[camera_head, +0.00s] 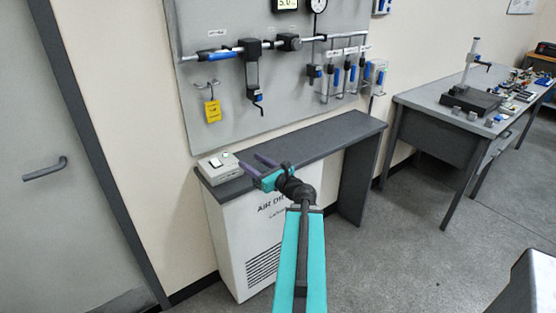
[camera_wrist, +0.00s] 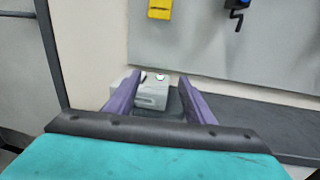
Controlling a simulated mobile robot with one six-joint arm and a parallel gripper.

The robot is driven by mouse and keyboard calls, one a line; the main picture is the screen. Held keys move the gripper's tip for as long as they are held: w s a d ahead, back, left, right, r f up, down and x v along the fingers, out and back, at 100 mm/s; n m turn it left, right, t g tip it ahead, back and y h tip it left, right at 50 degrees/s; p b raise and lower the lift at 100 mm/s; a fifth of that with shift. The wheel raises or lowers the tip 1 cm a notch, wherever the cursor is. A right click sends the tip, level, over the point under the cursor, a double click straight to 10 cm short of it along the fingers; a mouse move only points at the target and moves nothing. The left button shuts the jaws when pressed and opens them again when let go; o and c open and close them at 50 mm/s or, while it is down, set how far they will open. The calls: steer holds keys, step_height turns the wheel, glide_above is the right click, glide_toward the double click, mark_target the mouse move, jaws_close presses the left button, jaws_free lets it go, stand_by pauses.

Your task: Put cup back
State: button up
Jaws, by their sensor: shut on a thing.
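My gripper (camera_head: 251,161) reaches over the left end of the dark shelf (camera_head: 318,145), beside a light grey box (camera_head: 217,168). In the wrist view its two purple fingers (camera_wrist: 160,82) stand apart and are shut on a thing. A dark grey shape (camera_wrist: 178,104) shows between them in front of the light grey box; it may be the held cup, but I cannot tell it clearly from the shelf. No other cup can be made out.
A wall panel (camera_head: 200,130) above the shelf carries air-line fittings, hanging tools and a yellow tag (camera_head: 212,111). A white air-dryer cabinet (camera_head: 248,250) stands under the shelf. A workbench (camera_head: 440,122) is at right. The shelf's middle and right are clear.

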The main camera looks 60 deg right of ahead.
steer(key=w+a+f+n+y, duration=0.1)
steer(key=w+a+n+y, duration=0.1)
steer(key=w+a+y, duration=0.3)
steer(key=w+a+n, duration=0.1)
steer(key=w+a, duration=0.2)
steer(key=a, duration=0.4)
steer(key=w+a+f+n+g+y, duration=0.1)
steer(key=a+n+g+y, duration=0.1)
steer(key=a, duration=1.1)
steer(key=w+a+f+n+g+y, duration=0.1)
steer(key=a+n+y, duration=0.3)
steer(key=a, duration=0.9)
steer(key=w+a+f+n+g+y, duration=0.1)
steer(key=w+a+n+g+y, duration=0.2)
steer(key=a+y, duration=0.4)
steer(key=a+n+g, duration=0.1)
steer(key=a, duration=0.5)
steer(key=shift+a, duration=0.15)
steer(key=shift+s, duration=0.1)
